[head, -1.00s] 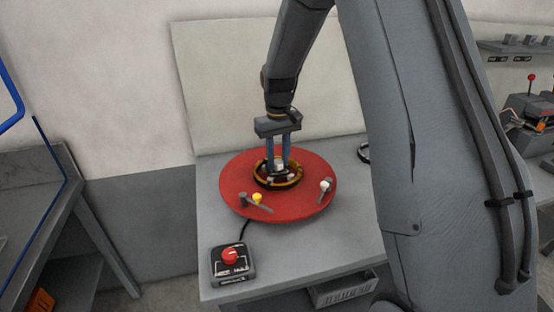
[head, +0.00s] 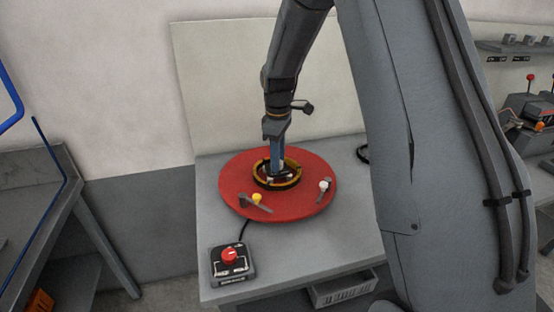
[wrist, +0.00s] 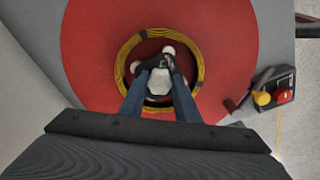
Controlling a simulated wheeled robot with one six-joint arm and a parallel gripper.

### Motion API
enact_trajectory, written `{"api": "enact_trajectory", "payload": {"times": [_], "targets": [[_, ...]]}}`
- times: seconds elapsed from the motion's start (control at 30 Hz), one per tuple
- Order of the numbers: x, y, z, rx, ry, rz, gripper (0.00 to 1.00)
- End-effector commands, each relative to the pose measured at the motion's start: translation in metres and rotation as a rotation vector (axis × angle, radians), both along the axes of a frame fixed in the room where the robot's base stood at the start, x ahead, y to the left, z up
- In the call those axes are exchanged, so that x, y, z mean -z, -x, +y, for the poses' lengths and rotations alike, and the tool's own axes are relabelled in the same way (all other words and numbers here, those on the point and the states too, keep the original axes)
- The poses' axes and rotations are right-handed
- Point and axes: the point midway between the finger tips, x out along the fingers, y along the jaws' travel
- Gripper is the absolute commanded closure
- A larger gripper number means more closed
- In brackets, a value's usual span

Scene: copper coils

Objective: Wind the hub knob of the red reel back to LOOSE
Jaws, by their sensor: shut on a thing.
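The red reel (head: 240,202) lies flat on the grey bench, a wide red disc with a yellow-and-black ring (head: 264,186) around its hub. My gripper (head: 277,172) points straight down into the ring from above. In the wrist view my gripper (wrist: 158,84) has its two blue-grey fingers on either side of the pale hub knob (wrist: 159,86), shut on it. Dark and white parts of the hub show around the knob inside the ring (wrist: 195,45). The knob is mostly hidden by the fingers in the head view. I cannot read any LOOSE marking.
A yellow-tipped lever (head: 257,198) and a white-tipped lever (head: 324,186) stand near the reel's front rim. A control box with a red button (head: 230,256) sits at the bench's front left, cabled toward the reel. A pale panel (head: 230,80) stands behind. A grey drawer (head: 345,287) is below.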

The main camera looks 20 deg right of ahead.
Motion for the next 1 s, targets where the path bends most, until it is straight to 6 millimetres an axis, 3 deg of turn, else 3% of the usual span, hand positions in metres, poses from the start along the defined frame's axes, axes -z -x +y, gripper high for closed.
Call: {"api": "enact_trajectory", "payload": {"times": [0.7, 0.73, 0.8, 1.0], "targets": [[-0.0022, -0.002, -0.0001, -0.072, 0.0, -0.005, 0.93], [-0.0022, -0.002, -0.0001, -0.072, 0.0, -0.005, 0.66], [-0.0018, -0.0016, -0.0001, -0.072, 0.001, -0.004, 0.54], [-0.0009, -0.0009, 0.0, -0.072, 0.0, -0.002, 0.52]]}}
